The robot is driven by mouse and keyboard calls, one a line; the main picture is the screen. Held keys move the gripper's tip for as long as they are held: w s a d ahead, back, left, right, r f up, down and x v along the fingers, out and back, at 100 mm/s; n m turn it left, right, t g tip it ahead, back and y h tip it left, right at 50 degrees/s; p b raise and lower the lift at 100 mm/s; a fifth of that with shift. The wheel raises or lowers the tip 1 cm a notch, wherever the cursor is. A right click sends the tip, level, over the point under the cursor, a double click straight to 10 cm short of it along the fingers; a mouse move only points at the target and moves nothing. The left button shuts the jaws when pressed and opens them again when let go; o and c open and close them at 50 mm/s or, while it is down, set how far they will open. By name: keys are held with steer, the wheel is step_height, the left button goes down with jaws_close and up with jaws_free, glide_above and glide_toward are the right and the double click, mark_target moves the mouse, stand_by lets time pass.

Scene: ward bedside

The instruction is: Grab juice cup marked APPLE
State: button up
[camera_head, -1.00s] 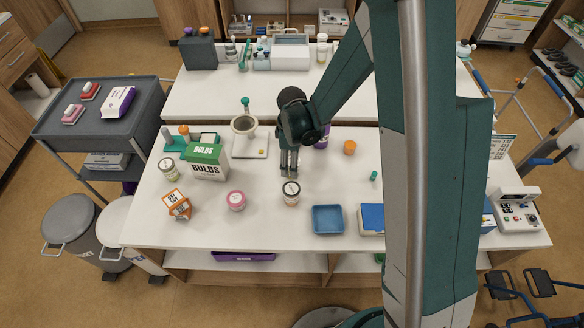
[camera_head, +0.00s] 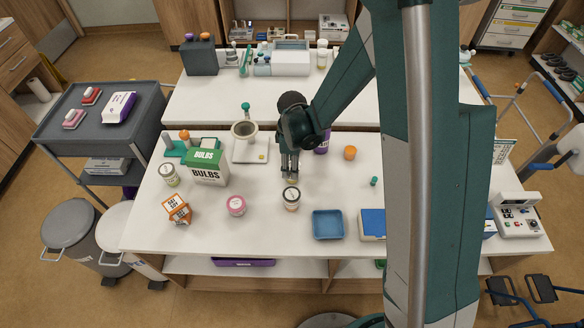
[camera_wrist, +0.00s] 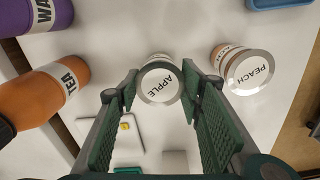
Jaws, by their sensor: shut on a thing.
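The juice cup marked APPLE (camera_wrist: 160,82) stands between my gripper's two green-padded fingers in the wrist view, its round white lid facing the camera. My gripper (camera_head: 290,177) points down at the white table and is shut on this cup. In the head view the fingers hide most of the cup. A similar cup marked PEACH (camera_wrist: 249,71) stands just right of the fingers in the wrist view. It also shows in the head view (camera_head: 291,201), on the near side of my gripper.
In the wrist view, an orange TEA bottle (camera_wrist: 48,92) and a purple bottle (camera_wrist: 45,12) stand left. A white scale (camera_head: 251,157) with a bowl stands further back.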

steer(key=shift+r, duration=4.75)
